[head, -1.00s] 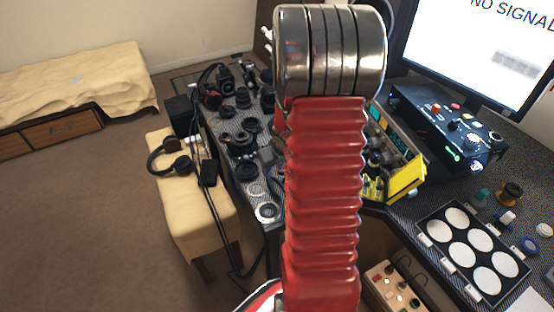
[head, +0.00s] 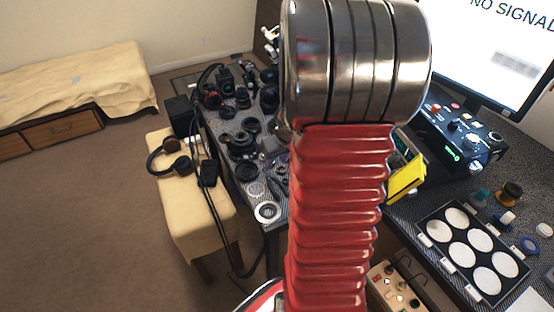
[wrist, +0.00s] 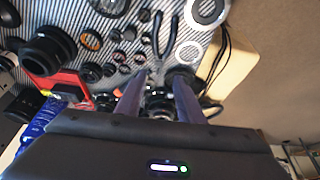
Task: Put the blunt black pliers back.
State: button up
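The black pliers (wrist: 157,38) appear to lie on the striped grey table mat in the wrist view, handles toward the top of the picture and head toward my fingers. My gripper (wrist: 161,80) is open, its two purple-grey fingers well apart. The pliers' head shows between and just beyond the fingertips, and I see no contact. In the head view my red arm hides the gripper, and I cannot make out the pliers for sure.
Several dark lens parts (head: 242,140) and a pale ring (head: 267,212) crowd the table. A yellow panel (head: 406,178) stands right of my arm. A tray of white discs (head: 472,250) lies at right. Headphones (head: 170,160) rest on the cream bench (head: 190,225).

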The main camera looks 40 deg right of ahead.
dwell(0.4)
jog(key=a+r+n+y, duration=0.1)
jog(key=a+r, duration=0.5)
jog(key=a, duration=0.3)
jog(key=a+r+n, duration=0.1)
jog(key=a+r, duration=0.6)
jog(key=a, duration=0.3)
jog(key=s+a+r+n+t, duration=0.1)
jog(key=s+a+r, duration=0.5)
jog(key=s+a, duration=0.5)
jog(key=shift+s+a+r, duration=0.15)
jog(key=shift+s+r, duration=0.05)
jog(key=shift+s, duration=0.3)
